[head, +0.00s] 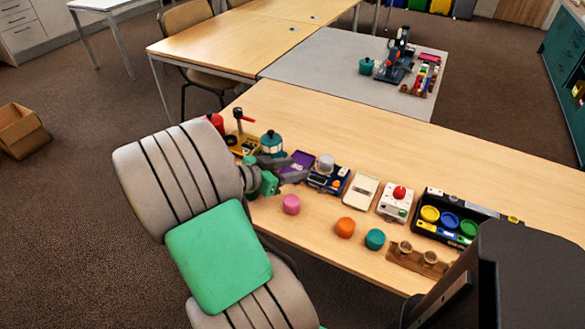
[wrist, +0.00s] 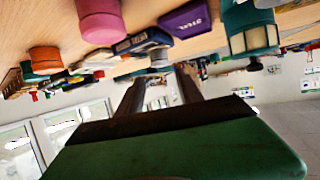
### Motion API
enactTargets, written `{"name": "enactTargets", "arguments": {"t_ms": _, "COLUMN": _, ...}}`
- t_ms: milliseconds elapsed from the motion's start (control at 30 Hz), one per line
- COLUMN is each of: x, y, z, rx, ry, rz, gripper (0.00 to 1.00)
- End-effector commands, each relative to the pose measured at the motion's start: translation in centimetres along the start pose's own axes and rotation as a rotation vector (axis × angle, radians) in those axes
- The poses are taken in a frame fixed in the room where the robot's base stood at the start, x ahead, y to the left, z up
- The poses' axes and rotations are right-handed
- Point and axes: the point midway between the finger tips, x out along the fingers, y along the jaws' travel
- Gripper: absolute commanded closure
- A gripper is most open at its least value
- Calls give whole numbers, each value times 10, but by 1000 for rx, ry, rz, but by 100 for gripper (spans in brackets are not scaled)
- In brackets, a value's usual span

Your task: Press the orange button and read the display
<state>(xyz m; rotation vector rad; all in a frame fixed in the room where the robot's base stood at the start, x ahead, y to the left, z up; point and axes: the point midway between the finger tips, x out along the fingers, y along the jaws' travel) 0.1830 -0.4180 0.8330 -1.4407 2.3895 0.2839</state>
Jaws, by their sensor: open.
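An orange round piece (head: 345,227) stands on the near part of the wooden table, between a pink one and a teal one. It also shows in the wrist view (wrist: 45,61), at the left. I cannot tell whether it is a button. A dark blue device (head: 326,181) with a grey knob or cylinder on top stands farther back. In the wrist view this device (wrist: 143,41) has a small panel like a display, with no readable figures. My gripper (head: 300,168) is open and empty, left of the blue device and apart from the orange piece. Its fingers show in the wrist view (wrist: 160,76).
The pink piece (head: 291,204) is near my gripper, and the teal piece (head: 375,239) is at the front edge. A purple box (head: 300,161), a white device with a red knob (head: 396,203) and a black tray (head: 425,230) crowd the table. Its far side is clear.

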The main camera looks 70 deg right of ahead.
Motion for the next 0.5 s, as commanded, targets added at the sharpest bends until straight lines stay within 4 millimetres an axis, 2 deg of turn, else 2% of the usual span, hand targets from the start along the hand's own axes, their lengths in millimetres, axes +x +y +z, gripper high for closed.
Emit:
{"name": "enactTargets", "arguments": {"t_ms": 67, "x": 0, "y": 0, "z": 0, "rx": 0, "ry": 0, "rz": 0, "gripper": 64}}
{"name": "enactTargets", "arguments": {"t_ms": 500, "x": 0, "y": 0, "z": 0, "rx": 0, "ry": 0, "rz": 0, "gripper": 100}}
